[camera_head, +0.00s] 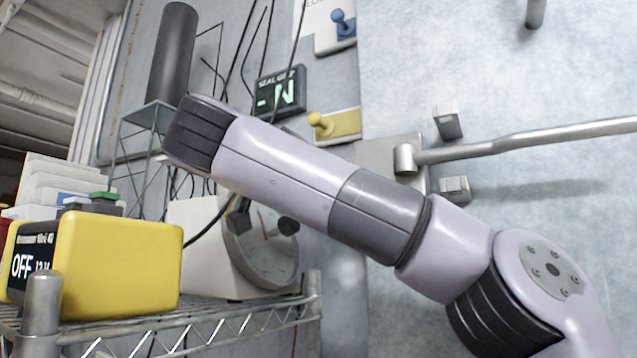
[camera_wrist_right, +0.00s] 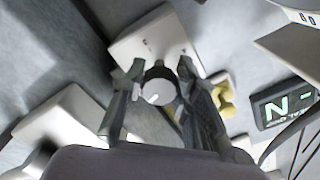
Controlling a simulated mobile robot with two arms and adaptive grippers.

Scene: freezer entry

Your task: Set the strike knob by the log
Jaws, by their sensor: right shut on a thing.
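The strike knob (camera_wrist_right: 160,84) shows in the right wrist view as a round grey knob with a white mark pointing down-left. It sits at a pale plate (camera_wrist_right: 150,40) with small dark marks. My right gripper (camera_wrist_right: 160,68) has its two fingers on either side of the knob, shut on it. In the head view my right arm hides the knob, and I cannot make out the gripper clearly. A pale sheet (camera_head: 311,17), cut by the top edge, carries partly readable letters; it may be the log. My left gripper is not in view.
A display (camera_head: 280,92), a yellow knob (camera_head: 320,124) and a blue knob (camera_head: 342,22) are on the wall. A round dial (camera_head: 262,250) and yellow box (camera_head: 125,265) stand on a wire shelf (camera_head: 210,322). A long handle (camera_head: 530,140) juts right.

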